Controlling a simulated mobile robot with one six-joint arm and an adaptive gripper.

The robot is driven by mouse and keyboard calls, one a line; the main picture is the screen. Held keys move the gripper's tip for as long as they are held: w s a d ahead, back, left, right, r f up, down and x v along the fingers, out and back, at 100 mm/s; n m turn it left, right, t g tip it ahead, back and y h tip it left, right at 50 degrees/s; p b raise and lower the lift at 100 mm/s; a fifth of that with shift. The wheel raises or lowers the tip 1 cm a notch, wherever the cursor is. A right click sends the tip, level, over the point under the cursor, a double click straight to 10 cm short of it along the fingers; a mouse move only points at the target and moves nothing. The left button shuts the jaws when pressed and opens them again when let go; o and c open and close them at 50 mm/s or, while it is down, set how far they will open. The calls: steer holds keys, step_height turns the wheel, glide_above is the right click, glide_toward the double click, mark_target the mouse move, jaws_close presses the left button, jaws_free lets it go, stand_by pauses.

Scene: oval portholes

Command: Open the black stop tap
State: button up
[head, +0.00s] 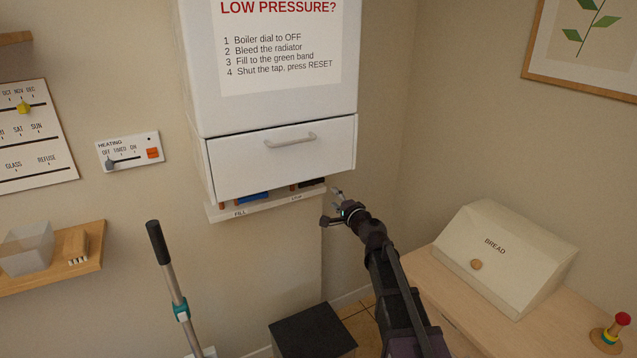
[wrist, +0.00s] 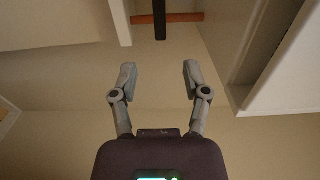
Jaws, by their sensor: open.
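The black stop tap (head: 312,182) shows as a dark handle under the right end of the white boiler, mostly hidden behind the ledge. In the wrist view a black lever (wrist: 159,20) lies lengthwise at the top of the picture, crossing a copper-coloured pipe (wrist: 182,17). My gripper (head: 331,206) is just right of and below the tap in the head view. In the wrist view my gripper (wrist: 158,68) has its two fingers apart with nothing between them. The lever is beyond the fingertips, roughly in line with the gap, and not touched.
A blue handle (head: 253,198) sits left of the tap above the ledge (head: 265,205) marked FILL. The boiler's drawer front (head: 280,160) is shut above. A grey-poled tool (head: 172,280) stands left, a black box (head: 312,330) below, and a bread bin (head: 505,255) on the right counter.

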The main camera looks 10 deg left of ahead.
mark_target(319, 182)
steer(key=x, duration=1.2)
steer(key=shift+w+a, duration=0.15)
steer(key=shift+w, duration=0.1)
jaws_close()
steer(key=shift+d, duration=0.35)
steer(key=shift+a, duration=0.25)
steer(key=shift+d, duration=0.15)
